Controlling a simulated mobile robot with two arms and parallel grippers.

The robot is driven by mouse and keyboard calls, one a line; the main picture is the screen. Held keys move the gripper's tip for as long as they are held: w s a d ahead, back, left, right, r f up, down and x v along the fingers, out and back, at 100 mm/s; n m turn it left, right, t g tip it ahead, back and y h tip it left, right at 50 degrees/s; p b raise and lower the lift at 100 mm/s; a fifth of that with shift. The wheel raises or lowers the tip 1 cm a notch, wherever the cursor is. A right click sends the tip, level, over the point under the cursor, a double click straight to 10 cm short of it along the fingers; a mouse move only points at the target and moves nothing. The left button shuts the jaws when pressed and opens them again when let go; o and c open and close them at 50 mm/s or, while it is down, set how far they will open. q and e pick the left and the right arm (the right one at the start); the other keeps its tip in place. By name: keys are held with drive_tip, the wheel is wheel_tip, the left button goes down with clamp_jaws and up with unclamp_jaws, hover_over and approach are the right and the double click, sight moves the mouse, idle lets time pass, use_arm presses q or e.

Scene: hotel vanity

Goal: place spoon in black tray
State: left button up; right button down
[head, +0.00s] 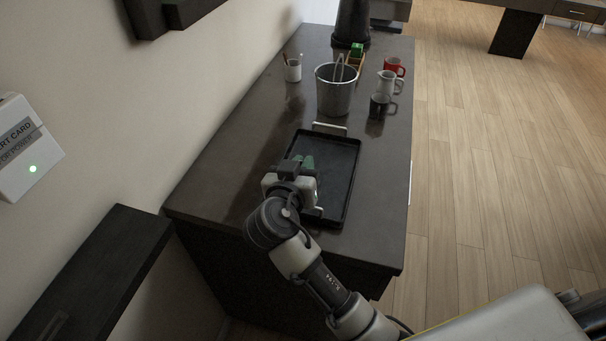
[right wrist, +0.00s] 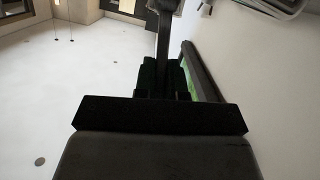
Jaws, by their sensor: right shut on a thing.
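The black tray (head: 350,185) lies on the dark counter, with a light metal handle at its far end and another partly showing at its near end. My right gripper (head: 302,165) is over the tray's left side, and its jaws are shut on a thin thing. In the right wrist view a narrow grey-brown stem (right wrist: 164,35) rises from between the dark fingers and widens at the top; it looks like the spoon. In the head view the gripper hides it, and I cannot tell whether it touches the tray. My left gripper is not in view.
Beyond the tray stand a metal bucket (head: 334,98) with tongs, a white cup (head: 293,72) with sticks in it, a white pitcher (head: 386,84), a dark mug (head: 379,107) and a red mug (head: 394,66). The wall borders the counter (head: 245,135) on the left. Counter left of the tray is clear.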

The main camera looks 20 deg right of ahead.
wheel_tip(320, 180, down, 4)
drive_tip(key=shift+r+p, duration=0.25)
drive_tip(key=shift+p, duration=0.05)
drive_tip(key=shift+f, duration=0.15)
drive_tip(key=c, duration=1.2)
unclamp_jaws()
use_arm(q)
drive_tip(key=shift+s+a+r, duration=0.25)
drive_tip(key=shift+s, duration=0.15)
use_arm(e)
drive_tip(key=shift+r, duration=0.2)
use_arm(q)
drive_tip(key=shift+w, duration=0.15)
use_arm(e)
drive_tip(key=v, duration=1.2)
drive_tip(key=shift+f, duration=0.1)
